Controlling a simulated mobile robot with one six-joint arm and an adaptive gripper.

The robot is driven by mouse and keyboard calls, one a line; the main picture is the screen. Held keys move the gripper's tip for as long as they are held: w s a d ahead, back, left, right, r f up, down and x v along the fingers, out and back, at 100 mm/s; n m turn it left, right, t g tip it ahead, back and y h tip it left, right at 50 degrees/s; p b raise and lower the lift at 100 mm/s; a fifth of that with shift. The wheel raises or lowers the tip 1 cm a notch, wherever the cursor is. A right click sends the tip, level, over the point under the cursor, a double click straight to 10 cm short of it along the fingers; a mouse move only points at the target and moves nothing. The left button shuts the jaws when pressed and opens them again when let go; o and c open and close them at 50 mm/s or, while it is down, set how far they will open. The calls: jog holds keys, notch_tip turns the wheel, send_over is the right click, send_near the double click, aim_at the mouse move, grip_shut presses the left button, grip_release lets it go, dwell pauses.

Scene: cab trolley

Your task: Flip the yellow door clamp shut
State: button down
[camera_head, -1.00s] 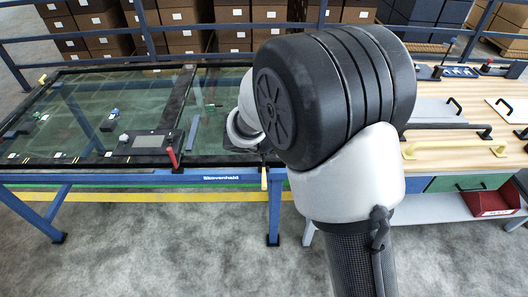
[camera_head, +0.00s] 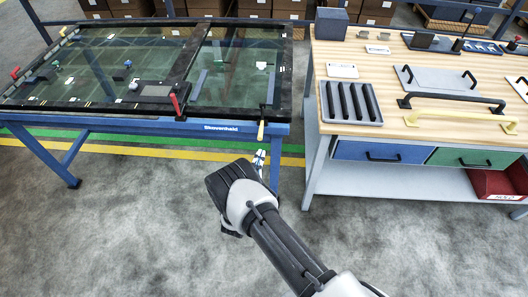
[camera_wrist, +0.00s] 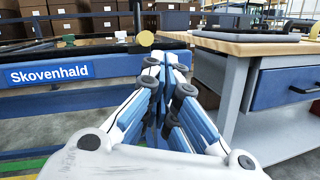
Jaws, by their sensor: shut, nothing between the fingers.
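The yellow door clamp (camera_head: 261,131) is a short lever at the front right corner of the trolley's glass panel, its yellow end pointing toward me over the front edge. In the wrist view a round yellow end (camera_wrist: 146,39), which looks like its grip seen end-on, shows just above and left of my fingertips. My gripper (camera_head: 260,158) is in front of the trolley's front rail, pointing at it. In the wrist view my gripper (camera_wrist: 167,62) is shut and empty, apart from the clamp. Most of the clamp's body is hidden behind its end there.
The blue trolley's front rail (camera_head: 190,127) lies ahead. A red-handled lever (camera_head: 175,104) stands left of the clamp. The workbench (camera_head: 322,130) with a grey tray (camera_head: 378,118) and a yellow bar handle (camera_head: 460,121) stands at right, across a gap. Floor before the trolley is clear.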

jog(key=s+a+f+n+y, duration=0.2)
jog(key=s+f+y, duration=0.1)
jog(key=f, duration=0.3)
jog(key=shift+s+a+n+t+y, duration=0.3)
jog(key=shift+s+n+t, duration=0.1)
jog(key=shift+s, duration=0.1)
jog(key=w+d+r+b, duration=0.1)
jog(key=w+r+b, duration=0.2)
jog(key=w, duration=0.7)
notch_tip(320, 180, up, 2)
jog(key=shift+d+r, duration=0.25)
jog(key=shift+d, duration=0.15)
jog(key=shift+r, duration=0.1)
